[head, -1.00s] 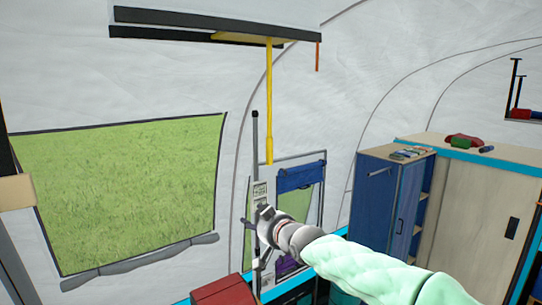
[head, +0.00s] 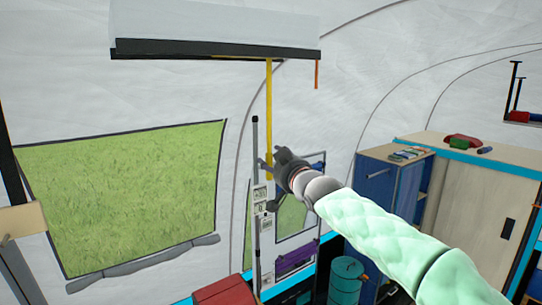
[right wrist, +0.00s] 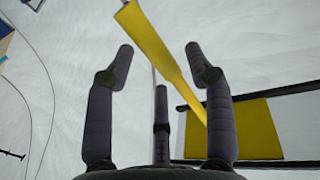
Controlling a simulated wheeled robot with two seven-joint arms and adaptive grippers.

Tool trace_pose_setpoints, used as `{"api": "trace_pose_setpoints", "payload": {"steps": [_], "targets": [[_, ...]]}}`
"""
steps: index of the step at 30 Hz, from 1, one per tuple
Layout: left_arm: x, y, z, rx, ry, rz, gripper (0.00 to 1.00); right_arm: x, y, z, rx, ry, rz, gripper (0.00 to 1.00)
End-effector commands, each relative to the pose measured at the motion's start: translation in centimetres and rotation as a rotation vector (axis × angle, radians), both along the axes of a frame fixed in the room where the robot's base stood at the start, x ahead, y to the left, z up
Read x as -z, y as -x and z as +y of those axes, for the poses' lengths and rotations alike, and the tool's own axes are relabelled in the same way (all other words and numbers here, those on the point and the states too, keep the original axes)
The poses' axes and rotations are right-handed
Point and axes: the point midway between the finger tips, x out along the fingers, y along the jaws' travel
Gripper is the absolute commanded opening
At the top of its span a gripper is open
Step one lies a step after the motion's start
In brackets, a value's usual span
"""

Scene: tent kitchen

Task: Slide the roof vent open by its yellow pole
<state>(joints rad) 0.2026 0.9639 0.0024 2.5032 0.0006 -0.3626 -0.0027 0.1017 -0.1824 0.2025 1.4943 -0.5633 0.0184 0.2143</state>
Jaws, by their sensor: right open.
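The yellow pole (head: 269,110) hangs straight down from the dark-edged roof vent (head: 215,50) in the head view. My right gripper (head: 268,178) is at the pole's lower end, which is partly hidden by it. In the right wrist view, my right gripper (right wrist: 160,65) is open with its fingers spread. The pole (right wrist: 155,42) runs slantwise across the gap between the fingers, from its thicker end at the top to a yellow plate (right wrist: 255,130). The pole passes close to the right-hand finger; I cannot tell whether they touch. My left gripper is not in view.
A grass-green window (head: 125,195) fills the left wall. A thin grey upright post (head: 255,150) stands close left of my right gripper. A blue cabinet (head: 375,185) and a wooden wardrobe (head: 480,195) stand at the right. A red box (head: 222,292) is below.

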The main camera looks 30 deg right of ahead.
Motion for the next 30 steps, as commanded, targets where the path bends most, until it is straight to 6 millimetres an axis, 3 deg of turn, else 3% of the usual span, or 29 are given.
{"api": "trace_pose_setpoints", "payload": {"steps": [6,16,17,22,30], "targets": [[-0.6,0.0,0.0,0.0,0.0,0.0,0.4,0.0,-1.9,-0.2,0.0,-0.001,0.0,0.54],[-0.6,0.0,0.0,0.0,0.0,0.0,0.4,0.0,-2.2,-0.2,0.0,-0.001,0.0,0.54],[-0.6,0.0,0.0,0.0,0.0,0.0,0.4,0.0,-2.2,-0.2,0.0,-0.001,0.0,0.48],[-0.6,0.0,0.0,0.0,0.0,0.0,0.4,0.0,-2.2,-0.3,0.0,-0.001,0.0,0.0],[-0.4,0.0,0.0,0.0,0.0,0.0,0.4,0.1,-2.2,-0.2,0.0,-0.002,0.0,0.0]]}}
